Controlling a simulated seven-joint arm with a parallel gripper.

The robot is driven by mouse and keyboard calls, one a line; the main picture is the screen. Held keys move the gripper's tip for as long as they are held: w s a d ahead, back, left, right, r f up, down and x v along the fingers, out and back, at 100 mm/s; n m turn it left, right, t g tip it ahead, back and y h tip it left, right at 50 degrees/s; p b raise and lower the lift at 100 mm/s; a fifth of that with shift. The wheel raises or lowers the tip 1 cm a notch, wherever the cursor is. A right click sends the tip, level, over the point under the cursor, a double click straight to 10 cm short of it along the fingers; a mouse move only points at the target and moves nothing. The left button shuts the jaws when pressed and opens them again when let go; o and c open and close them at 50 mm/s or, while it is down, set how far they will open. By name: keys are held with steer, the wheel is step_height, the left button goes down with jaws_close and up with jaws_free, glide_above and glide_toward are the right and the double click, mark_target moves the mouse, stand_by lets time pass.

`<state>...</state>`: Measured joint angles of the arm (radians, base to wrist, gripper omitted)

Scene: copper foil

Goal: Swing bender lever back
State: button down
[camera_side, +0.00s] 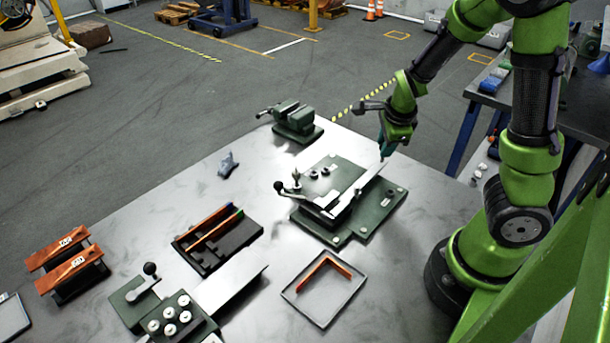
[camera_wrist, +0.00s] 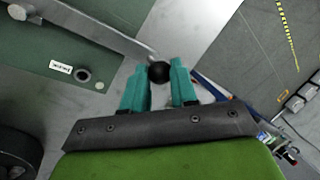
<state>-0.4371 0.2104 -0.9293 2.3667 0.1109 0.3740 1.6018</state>
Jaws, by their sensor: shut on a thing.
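The bender (camera_side: 345,195) is a dark green plate with a raised block, in the middle of the table. Its long metal lever (camera_side: 356,190) runs along the block toward my gripper (camera_side: 383,152); in the wrist view the lever (camera_wrist: 100,30) reaches in from the upper left. At its end is a round black knob (camera_wrist: 159,72), between my teal fingertips. My gripper is shut on this knob. In the side view, the knob is hidden by my gripper. A shorter handle with a black knob (camera_side: 279,187) stands at the bender's left side.
A grey tray (camera_side: 292,293) holds an L-shaped copper-coloured strip (camera_side: 325,268) in front of the bender. A black rack (camera_side: 240,240) with coloured strips is to the left. A green vise (camera_side: 295,122) stands behind. Another green lever device (camera_side: 165,308) sits front left.

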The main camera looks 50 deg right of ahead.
steer(key=shift+s, duration=0.35)
steer(key=c, duration=0.9)
jaws_free()
steer(key=shift+a+r, duration=0.1)
steer(key=shift+r, duration=0.05)
steer(key=v, duration=1.1)
steer(key=shift+s+a+r, duration=0.1)
steer(key=shift+r, duration=0.3)
